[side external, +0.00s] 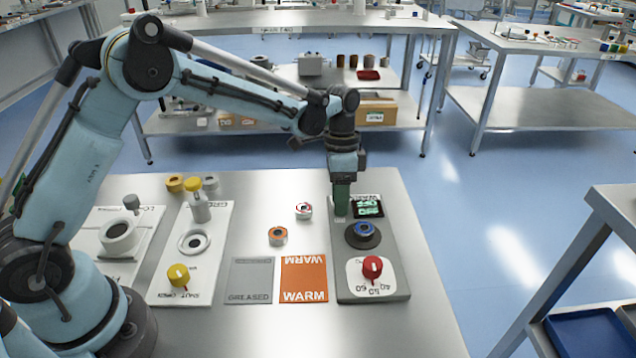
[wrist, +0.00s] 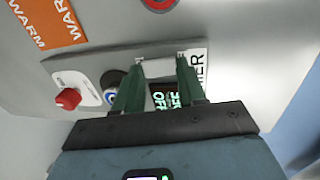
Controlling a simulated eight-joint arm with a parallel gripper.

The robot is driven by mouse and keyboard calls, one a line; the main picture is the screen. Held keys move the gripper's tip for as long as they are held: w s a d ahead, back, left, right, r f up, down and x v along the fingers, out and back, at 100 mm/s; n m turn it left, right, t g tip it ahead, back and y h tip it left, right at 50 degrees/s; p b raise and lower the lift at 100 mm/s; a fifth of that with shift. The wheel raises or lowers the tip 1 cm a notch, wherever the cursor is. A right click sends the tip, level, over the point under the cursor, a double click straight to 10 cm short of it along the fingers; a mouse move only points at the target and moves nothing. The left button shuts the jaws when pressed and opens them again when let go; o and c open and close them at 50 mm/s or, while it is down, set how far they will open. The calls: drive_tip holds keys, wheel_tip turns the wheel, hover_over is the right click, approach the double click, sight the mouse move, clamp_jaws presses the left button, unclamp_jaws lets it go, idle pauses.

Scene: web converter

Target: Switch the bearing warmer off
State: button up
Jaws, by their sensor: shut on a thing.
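The bearing warmer (side external: 400,283) is a grey box at the right of the table. Its dark display (side external: 367,206) has green text and appears to read OFF on its lower line, also in the wrist view (wrist: 163,97). A red knob (side external: 372,267) on a white dial is at the near end. My gripper (side external: 341,212) points down beside the display at the far end. In the wrist view its green fingers (wrist: 161,62) are shut on a small pale part (wrist: 160,69), partly hidden by them.
Left of the warmer lie an orange WARM mat (side external: 304,268) and a grey GREASED mat (side external: 250,268). Two small rings (side external: 278,236) (side external: 303,211) stand behind them. A white greasing plate (side external: 212,262) with a yellow knob is further left. The table right of the warmer is clear.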

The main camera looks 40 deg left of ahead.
drive_tip(key=o, duration=0.8)
drive_tip(key=shift+r, duration=0.1)
drive_tip(key=r, duration=0.4)
drive_tip(key=w+a+r, duration=0.1)
drive_tip(key=r, duration=0.6)
drive_tip(key=shift+w+a+r, duration=0.3)
drive_tip(key=shift+r, duration=0.05)
